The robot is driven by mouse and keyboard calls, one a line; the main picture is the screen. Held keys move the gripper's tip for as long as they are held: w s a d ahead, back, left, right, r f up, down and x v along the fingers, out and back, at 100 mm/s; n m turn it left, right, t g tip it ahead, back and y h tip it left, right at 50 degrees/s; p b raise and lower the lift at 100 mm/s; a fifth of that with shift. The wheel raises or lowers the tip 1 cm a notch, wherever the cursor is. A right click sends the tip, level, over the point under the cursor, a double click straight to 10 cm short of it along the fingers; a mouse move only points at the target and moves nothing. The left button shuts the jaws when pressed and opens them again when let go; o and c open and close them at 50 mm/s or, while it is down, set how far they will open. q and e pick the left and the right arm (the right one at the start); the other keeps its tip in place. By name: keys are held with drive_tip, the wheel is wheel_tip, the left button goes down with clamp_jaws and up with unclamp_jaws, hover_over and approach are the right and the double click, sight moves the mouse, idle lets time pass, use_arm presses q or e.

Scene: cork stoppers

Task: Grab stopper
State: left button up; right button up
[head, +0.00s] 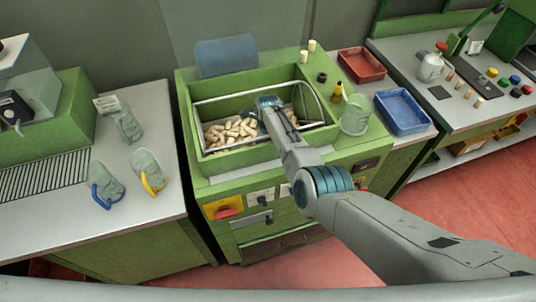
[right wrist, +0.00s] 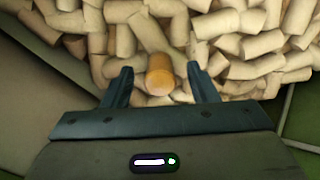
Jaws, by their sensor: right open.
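Many pale cork stoppers (head: 225,134) lie heaped in the green bin (head: 205,160) in the head view. In the right wrist view one orange-tan stopper (right wrist: 160,74) sits between the fingers, its round end towards the camera, with paler stoppers (right wrist: 245,45) around it. My right gripper (right wrist: 158,88) is open, with a finger on either side of that stopper. I cannot tell whether the fingers touch it. In the head view my right gripper (head: 268,104) is over the bin, and its fingertips are hard to make out. My left gripper is not in view.
A metal rail (head: 240,92) runs along the bin. Red (head: 361,66) and blue (head: 403,112) trays lie further right.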

drive_tip(key=shift+f, duration=0.25)
drive_tip(key=c, duration=1)
drive_tip(key=shift+r, duration=0.1)
